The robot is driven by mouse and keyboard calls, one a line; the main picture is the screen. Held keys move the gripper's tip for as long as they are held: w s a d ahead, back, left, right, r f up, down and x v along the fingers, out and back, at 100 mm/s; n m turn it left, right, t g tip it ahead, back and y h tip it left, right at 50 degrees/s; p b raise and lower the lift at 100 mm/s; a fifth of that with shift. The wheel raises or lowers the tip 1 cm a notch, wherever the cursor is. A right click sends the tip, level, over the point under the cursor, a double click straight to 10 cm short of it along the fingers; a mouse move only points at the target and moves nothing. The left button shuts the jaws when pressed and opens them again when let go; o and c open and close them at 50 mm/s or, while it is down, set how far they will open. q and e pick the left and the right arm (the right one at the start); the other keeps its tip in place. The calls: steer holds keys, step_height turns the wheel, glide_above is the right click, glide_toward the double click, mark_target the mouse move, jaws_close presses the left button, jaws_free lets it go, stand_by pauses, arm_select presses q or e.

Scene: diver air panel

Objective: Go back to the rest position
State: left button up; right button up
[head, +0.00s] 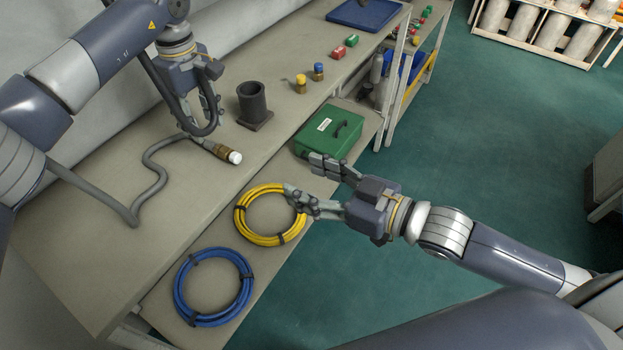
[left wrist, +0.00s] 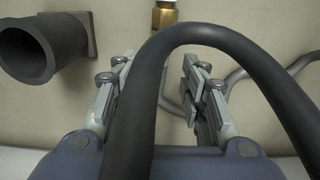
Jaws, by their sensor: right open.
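My left gripper (head: 203,118) hangs over the bench at the upper left of the head view. In the left wrist view its two fingers (left wrist: 158,98) stand apart with bench surface between them. A dark hose loop passes in front of these fingers; I cannot tell where it is attached. My right gripper (head: 301,176) is open and empty, reaching in from the right between the green box (head: 329,133) and the yellow hose coil (head: 242,222). One finger overlaps the coil's edge in the picture.
A grey hose (head: 152,183) with a brass, white-tipped end (head: 222,151) lies on the bench (head: 95,265). A dark cup-like holder (head: 252,101) stands beside it. A blue coil (head: 182,290) lies on the lower shelf. Small coloured blocks sit farther back. Green floor is free at right.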

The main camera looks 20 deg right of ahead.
arm_select(q)
step_height(320, 180, up, 8)
